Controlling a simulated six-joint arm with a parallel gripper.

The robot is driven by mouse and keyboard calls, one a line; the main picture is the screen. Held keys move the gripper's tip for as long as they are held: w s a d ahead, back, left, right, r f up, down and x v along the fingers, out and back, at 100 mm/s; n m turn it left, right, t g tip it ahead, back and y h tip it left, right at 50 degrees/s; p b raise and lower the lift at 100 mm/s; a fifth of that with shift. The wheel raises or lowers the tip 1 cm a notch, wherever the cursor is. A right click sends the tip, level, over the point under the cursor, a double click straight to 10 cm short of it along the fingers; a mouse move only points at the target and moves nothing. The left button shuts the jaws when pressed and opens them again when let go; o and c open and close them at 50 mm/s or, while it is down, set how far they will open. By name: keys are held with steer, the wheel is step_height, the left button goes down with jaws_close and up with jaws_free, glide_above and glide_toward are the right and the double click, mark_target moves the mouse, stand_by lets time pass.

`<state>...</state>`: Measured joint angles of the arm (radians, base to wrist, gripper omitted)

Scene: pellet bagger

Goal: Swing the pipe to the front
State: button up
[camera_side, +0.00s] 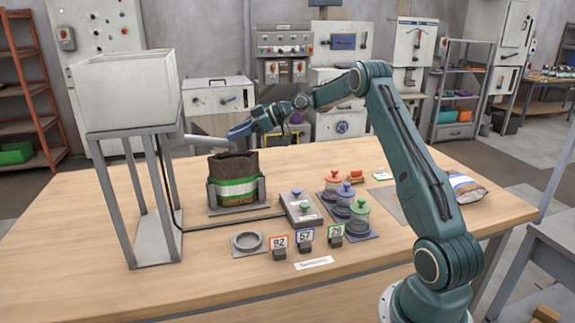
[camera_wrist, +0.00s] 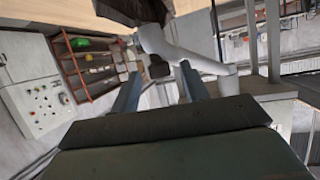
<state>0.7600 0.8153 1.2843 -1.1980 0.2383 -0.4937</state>
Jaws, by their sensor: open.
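The light grey pipe (camera_side: 205,139) sticks out to the right from the hopper stand, above and behind the open bag. In the wrist view the pipe (camera_wrist: 190,56) crosses just beyond my fingertips, with a dark piece (camera_wrist: 158,67) showing in the gap between them. My gripper (camera_side: 236,132) is at the pipe's outer end in the side view; in the wrist view my gripper (camera_wrist: 160,71) has its two fingers apart. I cannot tell whether they touch the pipe. The brown bag (camera_side: 234,170) with a green and white band stands upright in a grey holder below.
The hopper (camera_side: 126,92) stands on grey legs at the left. A filled bag (camera_side: 464,187) lies at the right. The front left tabletop is clear.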

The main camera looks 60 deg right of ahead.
steer(key=shift+w, duration=0.1)
steer(key=shift+c, duration=0.3)
jaws_close()
steer(key=shift+s+a, duration=0.1)
steer(key=shift+s, duration=0.15)
steer(key=shift+s+a+f+m+t+h, duration=0.1)
steer(key=shift+s+a+m+t+h, duration=0.15)
steer(key=shift+s+m+h, duration=0.3)
steer(key=shift+s+a+m+t+h, duration=0.2)
steer(key=shift+s+a+m+h, duration=0.15)
steer(key=shift+s, duration=0.4)
steer(key=shift+s+a+f+m+t+h, duration=0.1)
steer(key=shift+s+a+m+t+h, duration=0.15)
steer(key=shift+s+m+h, duration=0.3)
steer(key=s+a+m+g+h, duration=0.1)
steer(key=s+a+m+h, duration=0.9)
steer(key=a, duration=0.5)
steer(key=shift+s+m+h, duration=0.3)
steer(key=shift+m+h, duration=0.35)
steer(key=shift+h, duration=0.5)
steer(key=shift+a+g, duration=0.15)
steer(key=shift+g, duration=0.15)
